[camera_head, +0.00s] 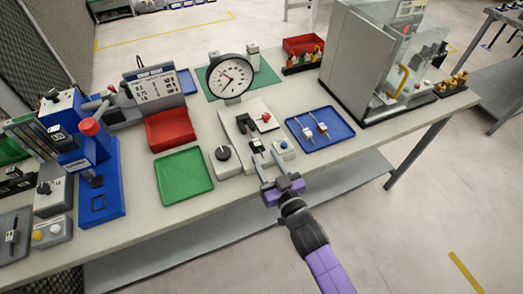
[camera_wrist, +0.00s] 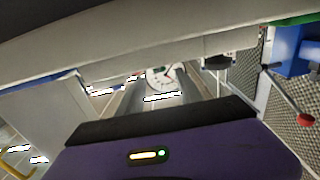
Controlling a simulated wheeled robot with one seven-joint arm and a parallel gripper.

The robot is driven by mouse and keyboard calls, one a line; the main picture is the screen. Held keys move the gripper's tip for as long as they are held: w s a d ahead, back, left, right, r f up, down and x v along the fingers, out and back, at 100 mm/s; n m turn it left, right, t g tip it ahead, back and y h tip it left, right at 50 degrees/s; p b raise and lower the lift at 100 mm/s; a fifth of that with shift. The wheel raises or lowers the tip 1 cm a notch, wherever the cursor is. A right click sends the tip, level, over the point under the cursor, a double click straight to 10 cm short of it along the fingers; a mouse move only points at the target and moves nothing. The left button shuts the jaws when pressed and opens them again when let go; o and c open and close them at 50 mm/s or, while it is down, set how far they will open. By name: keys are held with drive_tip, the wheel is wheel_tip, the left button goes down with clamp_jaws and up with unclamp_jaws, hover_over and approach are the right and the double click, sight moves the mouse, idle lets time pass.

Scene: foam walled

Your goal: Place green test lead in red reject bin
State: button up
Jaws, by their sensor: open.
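No green test lead can be made out in either view. Two small pale parts with red ends (camera_head: 314,130) lie on a blue tray (camera_head: 334,139) right of the central fixture. An open red bin (camera_head: 171,130) sits left of the dial gauge, behind a green tray (camera_head: 184,176). It looks empty. A second, smaller red bin (camera_head: 303,43) stands at the back. My gripper (camera_head: 270,160) is open at the table's front edge, in front of the central fixture, with nothing seen between its fingers. Its fingers also show in the wrist view (camera_wrist: 158,97).
A grey fixture (camera_head: 246,112) with a dial gauge (camera_head: 230,75) stands just ahead of my gripper. A blue press (camera_head: 92,160) is at left; a clear-walled enclosure (camera_head: 385,60) is at right. The bench front right of the blue tray is clear.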

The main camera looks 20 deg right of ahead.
drive_tip(key=shift+s, duration=1.55)
drive_tip(key=s+r+g, duration=0.1)
drive_tip(key=s+r, duration=0.2)
drive_tip(key=s, duration=0.8)
drive_tip(key=s+r+g, duration=0.1)
drive_tip(key=s+r, duration=0.2)
drive_tip(key=s, duration=0.8)
drive_tip(key=s+r+g, duration=0.1)
drive_tip(key=s+r, duration=0.2)
drive_tip(key=s, duration=0.9)
drive_tip(key=shift+r, duration=0.2)
drive_tip(key=shift+s+r, duration=0.2)
drive_tip(key=shift+r, duration=0.1)
drive_tip(key=shift+c, duration=1.3)
drive_tip(key=shift+r, duration=0.1)
drive_tip(key=c, duration=0.5)
